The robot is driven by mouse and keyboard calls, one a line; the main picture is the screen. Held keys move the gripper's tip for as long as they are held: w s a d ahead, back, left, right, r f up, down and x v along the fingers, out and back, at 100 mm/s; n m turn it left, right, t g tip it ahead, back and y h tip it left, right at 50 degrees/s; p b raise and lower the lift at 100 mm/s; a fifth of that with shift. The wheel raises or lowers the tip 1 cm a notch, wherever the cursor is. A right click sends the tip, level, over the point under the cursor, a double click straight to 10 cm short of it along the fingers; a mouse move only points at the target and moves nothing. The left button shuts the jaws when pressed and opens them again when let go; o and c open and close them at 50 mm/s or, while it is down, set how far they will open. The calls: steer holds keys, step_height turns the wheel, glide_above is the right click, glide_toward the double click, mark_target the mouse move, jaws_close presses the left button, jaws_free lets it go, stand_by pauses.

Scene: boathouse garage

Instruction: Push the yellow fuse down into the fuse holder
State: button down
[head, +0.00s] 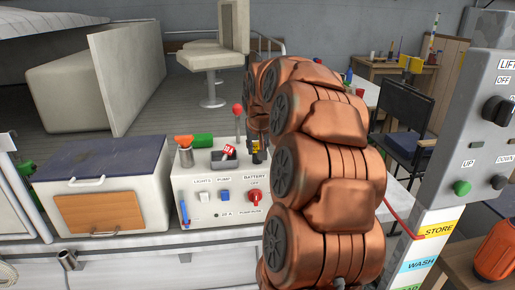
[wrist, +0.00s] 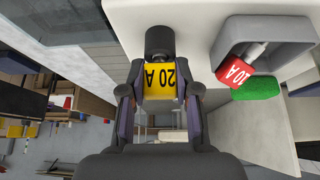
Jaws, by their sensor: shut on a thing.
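The yellow fuse (wrist: 160,80), marked 20 A, is between the two fingers of my gripper (wrist: 160,98) in the wrist view, and the gripper is shut on it. The fuse's far end meets a dark round piece (wrist: 158,42), which looks like the fuse holder; I cannot tell how deep the fuse sits. In the head view my gripper (head: 257,146) is small and partly hidden by my copper-coloured arm. It is at the back right of the white switch panel (head: 200,214), with a bit of yellow showing low between its fingers.
A red fuse (wrist: 236,71) lies in a grey tray (wrist: 291,26) beside the holder, near a green item (wrist: 256,88). A red-knobbed lever (head: 238,109) stands close to my gripper.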

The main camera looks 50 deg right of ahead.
steer(key=shift+s+a+f, duration=0.15)
steer(key=shift+a+f, duration=0.05)
steer(key=shift+f, duration=0.65)
steer(key=c, duration=1.2)
jaws_free()
steer(key=shift+d, duration=0.1)
steer(key=shift+o, duration=1)
steer(key=shift+d, duration=0.1)
steer(key=shift+o, duration=1.3)
steer(key=shift+r, duration=0.2)
steer(key=shift+r, duration=0.15)
steer(key=shift+r, duration=0.15)
steer(key=v, duration=1.1)
steer(key=shift+r, duration=0.25)
